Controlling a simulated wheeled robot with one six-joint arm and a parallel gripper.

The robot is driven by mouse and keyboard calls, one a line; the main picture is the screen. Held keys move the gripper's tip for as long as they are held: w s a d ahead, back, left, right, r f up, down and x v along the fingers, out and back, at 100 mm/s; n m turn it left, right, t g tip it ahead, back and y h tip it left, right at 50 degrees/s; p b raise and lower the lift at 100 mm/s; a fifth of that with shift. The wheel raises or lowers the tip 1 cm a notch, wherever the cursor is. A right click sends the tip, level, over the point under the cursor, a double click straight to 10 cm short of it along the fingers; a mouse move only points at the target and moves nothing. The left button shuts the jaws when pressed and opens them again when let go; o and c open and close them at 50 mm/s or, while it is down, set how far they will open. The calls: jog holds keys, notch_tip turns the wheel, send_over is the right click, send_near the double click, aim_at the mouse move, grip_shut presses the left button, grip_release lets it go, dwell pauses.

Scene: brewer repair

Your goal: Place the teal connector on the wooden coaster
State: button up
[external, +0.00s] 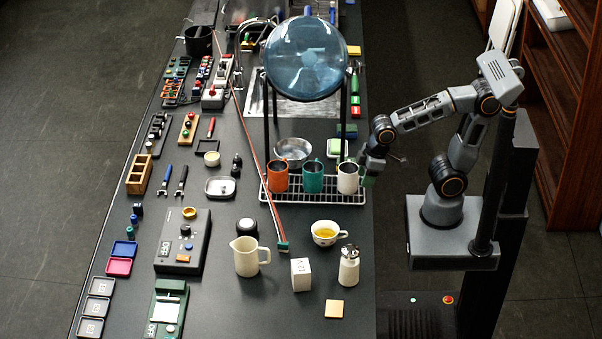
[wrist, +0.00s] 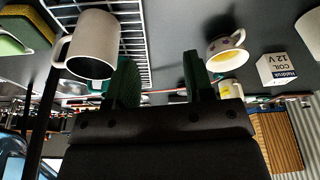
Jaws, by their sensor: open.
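The teal connector (external: 282,247) is at the lower end of a long red line and lies on the black counter between the cream pitcher and the white box. The wooden coaster (external: 334,309), a small pale square, lies flat and bare near the counter's front right. My gripper (external: 368,175) is beside the white mug at the counter's right edge, well away from both. In the wrist view its two dark green fingers (wrist: 160,75) are apart with nothing between them. I cannot make out the connector or the coaster in the wrist view.
A wire rack (external: 345,198) holds orange, teal and white (external: 348,178) mugs beside my gripper. A cream pitcher (external: 246,257), white box (external: 301,274), cup of yellow liquid (external: 326,233) and dispenser bottle (external: 349,266) stand around the connector and coaster. A blue globe (external: 305,58) stands behind.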

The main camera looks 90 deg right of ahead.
jog(key=w+a+f+n+b, duration=0.1)
jog(key=w+a+f+b, duration=0.15)
jog(key=w+a, duration=0.45)
jog(key=m+t+h+b, duration=0.1)
jog(key=m+b, duration=0.1)
jog(key=m, duration=0.2)
send_near(284, 242)
jog(key=x, duration=0.5)
jog(key=shift+a+f+p, duration=0.15)
jog(key=shift+a+p, duration=0.1)
jog(key=shift+p, duration=0.05)
jog(key=shift+p+x, duration=0.55)
jog(key=shift+x, duration=2.1)
jog(key=shift+w+d+t, duration=0.1)
jog(key=shift+d+t, duration=0.05)
jog(key=shift+t, duration=0.15)
jog(key=shift+c, duration=0.4)
grip_shut()
